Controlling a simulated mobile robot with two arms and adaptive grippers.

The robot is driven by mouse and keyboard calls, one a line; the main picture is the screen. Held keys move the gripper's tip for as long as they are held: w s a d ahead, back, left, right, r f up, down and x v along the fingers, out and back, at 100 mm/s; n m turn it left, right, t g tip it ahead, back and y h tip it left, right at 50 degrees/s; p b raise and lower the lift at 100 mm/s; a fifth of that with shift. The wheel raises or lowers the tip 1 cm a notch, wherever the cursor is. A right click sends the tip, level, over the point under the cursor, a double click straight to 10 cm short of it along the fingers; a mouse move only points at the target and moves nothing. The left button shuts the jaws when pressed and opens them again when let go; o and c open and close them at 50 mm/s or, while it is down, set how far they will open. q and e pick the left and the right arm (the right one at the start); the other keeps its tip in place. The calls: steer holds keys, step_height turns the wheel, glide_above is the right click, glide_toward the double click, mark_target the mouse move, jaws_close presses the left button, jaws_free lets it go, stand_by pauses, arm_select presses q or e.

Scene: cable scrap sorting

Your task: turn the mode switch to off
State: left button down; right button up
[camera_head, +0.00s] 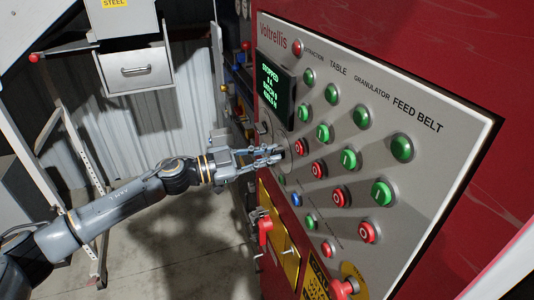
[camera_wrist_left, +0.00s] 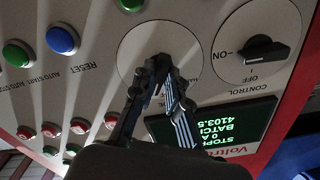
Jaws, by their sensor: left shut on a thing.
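The control panel (camera_head: 330,215) is a grey plate on a red cabinet. My left gripper (camera_head: 280,153) reaches it from the left, with its fingertips at a round dial plate at the panel's left side. In the left wrist view, which is upside down, the round plate (camera_wrist_left: 134,48) carries the mode switch, a dark knob mostly hidden between the fingers. The left gripper (camera_wrist_left: 161,72) is shut on this knob. The plate's lettering is largely covered, so I cannot read which setting the knob points to. My right gripper is not in view.
A second black rotary switch (camera_wrist_left: 265,50), marked CONTROL with ON and OFF, sits beside it, its handle lying toward ON. The green-lettered display (camera_head: 275,88) reads STOPPED. Green and red buttons, a blue RESET button (camera_wrist_left: 62,39) and a red-handled isolator (camera_head: 265,230) are close by.

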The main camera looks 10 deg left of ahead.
arm_select(q)
steer(key=shift+n+p, duration=0.7)
steer(key=shift+p, duration=0.4)
steer(key=shift+n, duration=1.3)
steer(key=n, duration=0.2)
steer(key=shift+n, duration=0.3)
steer(key=c, duration=1.3)
jaws_free()
steer(key=shift+o, duration=0.2)
